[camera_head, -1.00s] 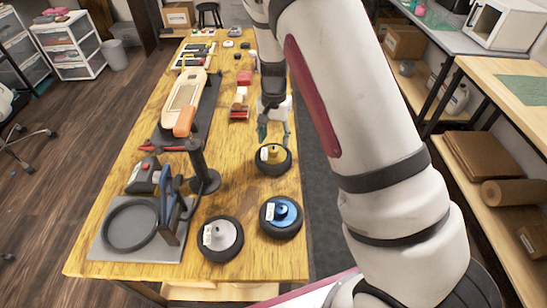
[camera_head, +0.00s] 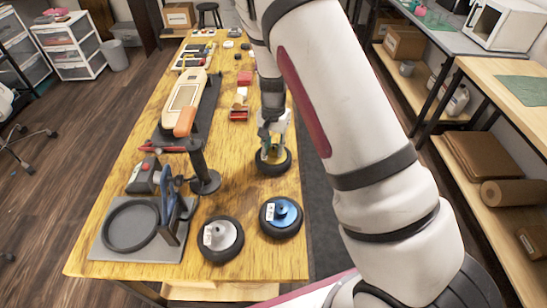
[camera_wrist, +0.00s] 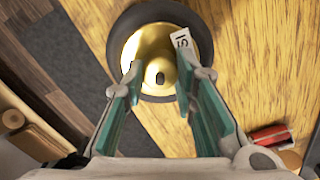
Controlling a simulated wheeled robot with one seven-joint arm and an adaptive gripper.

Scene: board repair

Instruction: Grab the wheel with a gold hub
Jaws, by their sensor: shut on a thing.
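The wheel with a gold hub (camera_wrist: 150,42) has a black tyre and a white label. In the head view this wheel (camera_head: 272,168) lies flat near the right edge of the wooden table, partly hidden by my gripper. My gripper (camera_wrist: 160,82) is above it, with its green-lined fingers on either side of the hub's raised centre, shut on it. In the head view my gripper (camera_head: 271,152) points down onto the wheel. A blue-hub wheel (camera_head: 281,216) and a silver-hub wheel (camera_head: 221,238) lie nearer on the table.
A grey base with a black ring (camera_head: 131,226) and a blue-handled tool (camera_head: 171,205) stand at the near left. A skateboard deck (camera_head: 186,100) on a black stand is further back. Red objects (camera_head: 239,114) lie beyond the gold wheel. Bare wood lies left of it.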

